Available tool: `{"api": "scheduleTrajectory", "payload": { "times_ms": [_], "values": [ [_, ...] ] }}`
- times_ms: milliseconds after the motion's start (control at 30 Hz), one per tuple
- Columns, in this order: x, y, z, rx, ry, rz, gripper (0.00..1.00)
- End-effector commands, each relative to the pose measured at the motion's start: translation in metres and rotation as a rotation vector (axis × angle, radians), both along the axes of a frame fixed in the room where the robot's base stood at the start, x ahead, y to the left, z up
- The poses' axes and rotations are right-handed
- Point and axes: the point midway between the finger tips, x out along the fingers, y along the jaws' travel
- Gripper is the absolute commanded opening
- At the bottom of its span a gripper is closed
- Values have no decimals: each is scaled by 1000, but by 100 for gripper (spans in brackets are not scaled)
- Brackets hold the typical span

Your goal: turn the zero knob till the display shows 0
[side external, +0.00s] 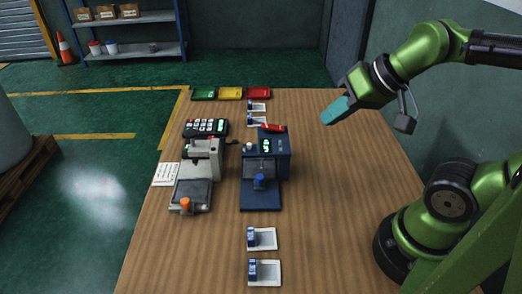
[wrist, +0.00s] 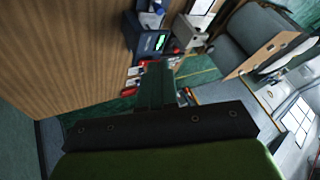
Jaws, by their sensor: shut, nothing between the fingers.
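A dark blue instrument (side external: 281,160) stands on the table, with a lit green display (side external: 267,145) whose digits are too small to read surely. A small pale knob (side external: 249,147) is at its left side and a blue knob (side external: 259,181) is at its front; I cannot tell which is the zero knob. In the wrist view the instrument (wrist: 150,45) is near the top, with its display (wrist: 160,43) lit. My gripper (side external: 327,117) is shut and empty, in the air to the right of the instrument and apart from it. Its teal fingers also show in the wrist view (wrist: 157,75).
A grey device (side external: 205,155) with an orange knob (side external: 185,204) stands left of the instrument, beside a keypad (side external: 206,127). White holders (side external: 265,272) lie nearer. The table's right side is clear.

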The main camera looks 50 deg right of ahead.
Motion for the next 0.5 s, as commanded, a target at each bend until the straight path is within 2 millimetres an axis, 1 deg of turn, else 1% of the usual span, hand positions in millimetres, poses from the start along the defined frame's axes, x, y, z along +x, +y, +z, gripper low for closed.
{"api": "scheduleTrajectory", "payload": {
  "times_ms": [267,300,367,433,500],
  "values": [
    [0,0,0,1,0,-1,0],
    [0,0,0,1,0,-2,6],
    [1,-1,-2,2,10,-7,15],
    [3,-3,-11,2,46,-15,26],
    [12,-7,-16,1,85,-27,26]
  ]
}}
